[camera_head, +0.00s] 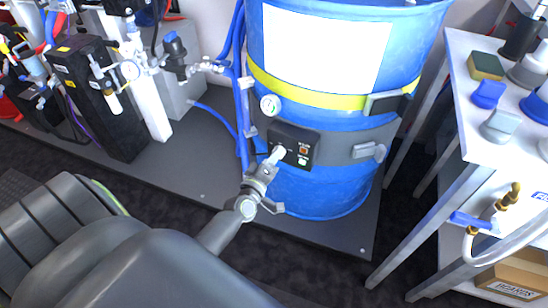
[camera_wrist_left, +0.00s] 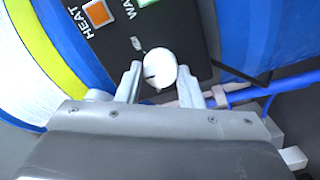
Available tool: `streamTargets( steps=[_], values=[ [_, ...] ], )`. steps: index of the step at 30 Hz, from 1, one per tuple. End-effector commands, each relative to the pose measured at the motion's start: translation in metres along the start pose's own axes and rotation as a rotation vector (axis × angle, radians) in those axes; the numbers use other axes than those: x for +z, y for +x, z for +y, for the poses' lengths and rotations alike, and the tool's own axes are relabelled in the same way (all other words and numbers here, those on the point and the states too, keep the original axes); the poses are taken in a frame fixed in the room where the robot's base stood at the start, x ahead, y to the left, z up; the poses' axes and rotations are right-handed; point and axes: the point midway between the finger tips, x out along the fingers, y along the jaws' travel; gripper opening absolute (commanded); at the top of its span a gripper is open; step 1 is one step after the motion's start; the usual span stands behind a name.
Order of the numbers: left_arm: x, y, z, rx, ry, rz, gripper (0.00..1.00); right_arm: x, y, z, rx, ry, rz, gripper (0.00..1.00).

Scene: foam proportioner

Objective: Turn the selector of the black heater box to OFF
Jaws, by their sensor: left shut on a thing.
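The black heater box (camera_head: 310,140) is mounted on the front of the blue drum. Its selector is a round white knob (camera_wrist_left: 160,66) with a short dark mark on its left edge in the left wrist view. My left gripper (camera_head: 277,155) reaches the box's lower left part in the head view and hides most of the knob there. In the left wrist view my left gripper (camera_wrist_left: 160,84) is shut on the knob, one finger on each side. An orange square (camera_wrist_left: 96,15) beside the word HEAT sits above it. The OFF marking is not readable. My right gripper is not in view.
The blue drum (camera_head: 325,195) has a yellow band (camera_head: 330,98) and a gauge (camera_head: 270,105). Blue hoses run close to the box's left. Dark floor lies in front.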

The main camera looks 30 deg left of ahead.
Motion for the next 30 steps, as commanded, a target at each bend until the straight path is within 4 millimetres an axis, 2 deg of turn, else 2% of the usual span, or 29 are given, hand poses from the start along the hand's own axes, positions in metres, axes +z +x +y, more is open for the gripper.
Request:
streamTargets(
  steps=[13, 14, 18, 19, 30],
  values=[
    [0.0, -0.0005, -0.0008, -0.002, -0.01, -0.001, 0.11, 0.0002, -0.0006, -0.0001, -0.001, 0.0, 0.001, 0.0],
    [0.0, -0.0005, -0.0008, -0.002, -0.01, -0.001, 0.35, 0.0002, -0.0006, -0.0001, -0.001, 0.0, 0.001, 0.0],
    [0.0, -0.0004, -0.0007, -0.001, -0.009, 0.0, 0.53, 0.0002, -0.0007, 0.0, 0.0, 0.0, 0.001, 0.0],
    [0.0, -0.0004, -0.0006, -0.001, -0.009, 0.0, 0.55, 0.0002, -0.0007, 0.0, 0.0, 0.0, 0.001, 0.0],
    [0.0003, -0.0058, -0.0011, -0.002, -0.01, 0.0, 0.55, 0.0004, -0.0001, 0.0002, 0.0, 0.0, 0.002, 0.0]
  ],
)
